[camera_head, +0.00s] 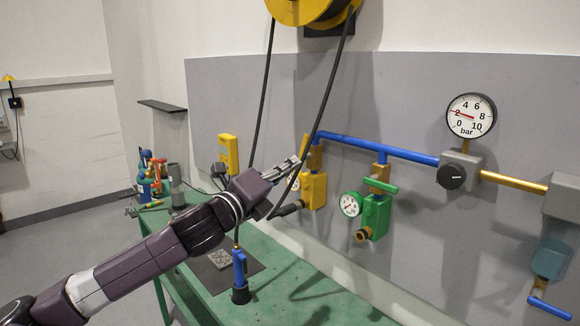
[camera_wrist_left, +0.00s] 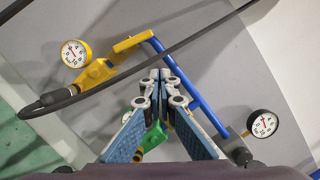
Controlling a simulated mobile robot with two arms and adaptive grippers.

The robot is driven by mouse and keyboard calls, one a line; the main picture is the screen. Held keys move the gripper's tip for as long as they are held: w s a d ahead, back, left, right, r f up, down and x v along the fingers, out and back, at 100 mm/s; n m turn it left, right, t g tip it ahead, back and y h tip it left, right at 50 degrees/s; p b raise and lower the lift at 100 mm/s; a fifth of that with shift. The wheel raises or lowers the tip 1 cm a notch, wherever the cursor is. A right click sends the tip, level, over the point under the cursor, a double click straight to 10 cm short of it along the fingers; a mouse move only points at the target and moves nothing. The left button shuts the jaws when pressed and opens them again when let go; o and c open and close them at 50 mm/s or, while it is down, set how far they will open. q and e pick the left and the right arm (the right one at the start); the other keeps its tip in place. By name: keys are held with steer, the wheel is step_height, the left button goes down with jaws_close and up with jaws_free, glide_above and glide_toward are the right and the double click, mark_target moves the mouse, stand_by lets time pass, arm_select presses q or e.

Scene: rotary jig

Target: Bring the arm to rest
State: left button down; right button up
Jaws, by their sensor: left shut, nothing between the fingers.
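My left arm reaches in from the lower left in the head view, stretched over the green bench (camera_head: 275,300) toward the grey wall panel. My left gripper (camera_head: 296,165) is in front of the panel, beside the yellow valve (camera_head: 314,188). It is shut and empty. In the left wrist view the gripper's fingertips (camera_wrist_left: 160,76) meet in front of the blue pipe (camera_wrist_left: 197,102) and partly hide the green valve (camera_wrist_left: 153,137). I cannot tell whether the fingers touch anything. My right gripper is not in view.
A black hose (camera_head: 329,85) hangs from the yellow reel (camera_head: 310,8) close to my gripper and passes across the wrist view. A large gauge (camera_head: 471,116) and black knob (camera_head: 452,176) are right. A blue hose tool (camera_head: 240,275) stands on the bench. Several small objects crowd its far end.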

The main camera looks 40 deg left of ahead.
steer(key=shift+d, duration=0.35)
